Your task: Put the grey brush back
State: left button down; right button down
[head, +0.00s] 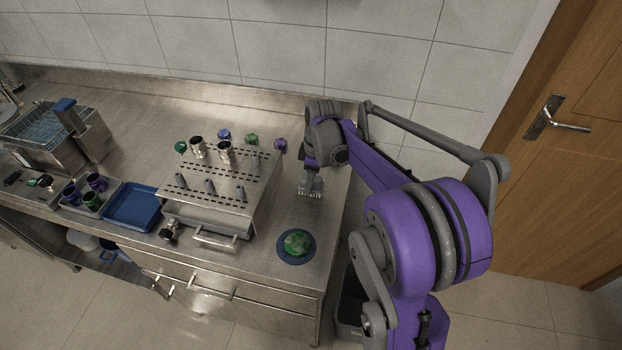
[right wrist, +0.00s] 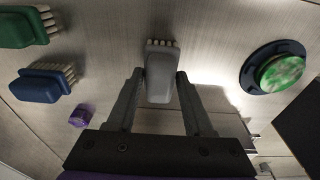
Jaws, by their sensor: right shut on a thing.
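The grey brush (right wrist: 160,80) is between the two fingers of my right gripper (right wrist: 160,74), which is shut on it. Its pale bristles (right wrist: 162,43) point away from the wrist. In the head view my right gripper (head: 311,178) is over the right part of the steel counter, with the brush's bristles (head: 310,194) showing below it. I cannot tell whether they touch the counter. A green brush (right wrist: 27,27) and a blue brush (right wrist: 42,84) are at the left in the right wrist view. My left gripper is not in view.
A perforated steel rack (head: 222,178) with upright pegs stands left of my right gripper. In front is a round green thing on a dark blue dish (head: 282,252). A purple thing (head: 280,144) stands behind. A blue tray (head: 130,207) is further left.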

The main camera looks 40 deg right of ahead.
aim_at(316, 179)
jog(key=shift+f, duration=0.2)
jog(key=shift+c, duration=1.4)
grip_release()
jog(key=shift+r, duration=0.1)
notch_tip(316, 179, up, 12)
jog(key=s, duration=0.1)
jog(key=s+a+f+m+t, duration=0.1)
jog(key=s+a+f+m, duration=0.1)
jog(key=s+a, duration=0.3)
jog(key=s+a+f+m+t, duration=0.2)
jog(key=s+a+f+m, duration=0.1)
jog(key=s+a+f, duration=0.2)
jog(key=s+a+f+m+t, duration=0.1)
jog(key=s+a+f+m, duration=0.1)
jog(key=s+a+f, duration=0.2)
jog(key=shift+s+a+m+h, duration=0.2)
jog(key=shift+s+a, duration=0.6)
jog(key=shift+a, duration=0.3)
jog(key=shift+s+a+m+h, duration=0.2)
jog(key=shift+s+a, duration=0.55)
jog(key=shift+a, duration=0.35)
